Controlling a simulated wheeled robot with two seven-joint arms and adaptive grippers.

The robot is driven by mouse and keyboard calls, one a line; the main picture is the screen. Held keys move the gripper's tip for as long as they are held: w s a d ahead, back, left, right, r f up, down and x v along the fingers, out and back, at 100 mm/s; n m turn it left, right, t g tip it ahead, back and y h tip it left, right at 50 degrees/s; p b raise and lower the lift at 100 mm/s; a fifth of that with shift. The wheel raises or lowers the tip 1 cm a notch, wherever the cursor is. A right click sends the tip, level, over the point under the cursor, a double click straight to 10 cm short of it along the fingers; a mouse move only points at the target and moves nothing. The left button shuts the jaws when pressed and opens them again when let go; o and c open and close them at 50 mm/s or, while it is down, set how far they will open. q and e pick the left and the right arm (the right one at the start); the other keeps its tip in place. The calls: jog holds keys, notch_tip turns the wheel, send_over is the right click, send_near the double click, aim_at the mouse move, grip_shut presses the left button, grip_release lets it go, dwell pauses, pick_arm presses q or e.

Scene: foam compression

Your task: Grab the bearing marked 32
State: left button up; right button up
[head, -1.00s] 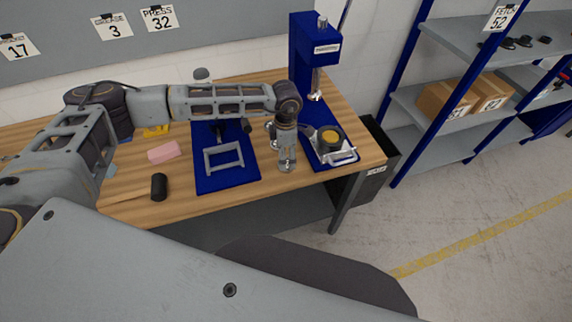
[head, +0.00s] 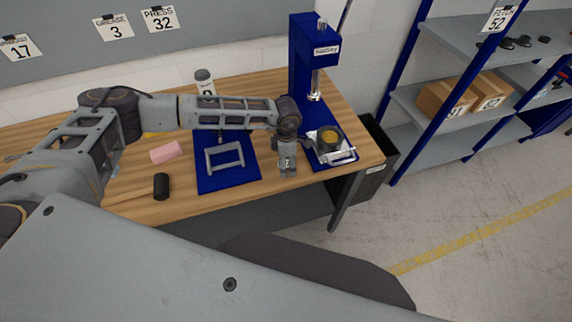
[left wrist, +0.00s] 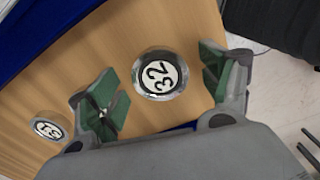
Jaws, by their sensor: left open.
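The bearing marked 32 (left wrist: 160,75) shows in the left wrist view as a metal ring with a white face and black digits. It lies on the wooden table (left wrist: 125,45). My left gripper (left wrist: 160,66) is open, with its green-padded fingers on either side of this bearing and apart from it. A second round part with a white marked face (left wrist: 48,127) lies at the lower left of that view; its number is hard to read. In the head view my left gripper (head: 288,160) points down near the table's front edge. I cannot make out the bearing there. My right gripper is not in view.
A blue press (head: 303,60) stands at the table's back right, with a fixture (head: 329,141) at its base. A blue mat with a grey frame (head: 225,158), a pink block (head: 166,152) and a black cylinder (head: 161,186) lie left of the gripper.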

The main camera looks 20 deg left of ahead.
pick_arm(q)
jog(key=c, duration=1.2)
jog(key=shift+r, duration=0.1)
notch_tip(320, 180, up, 10)
jog(key=b, duration=0.2)
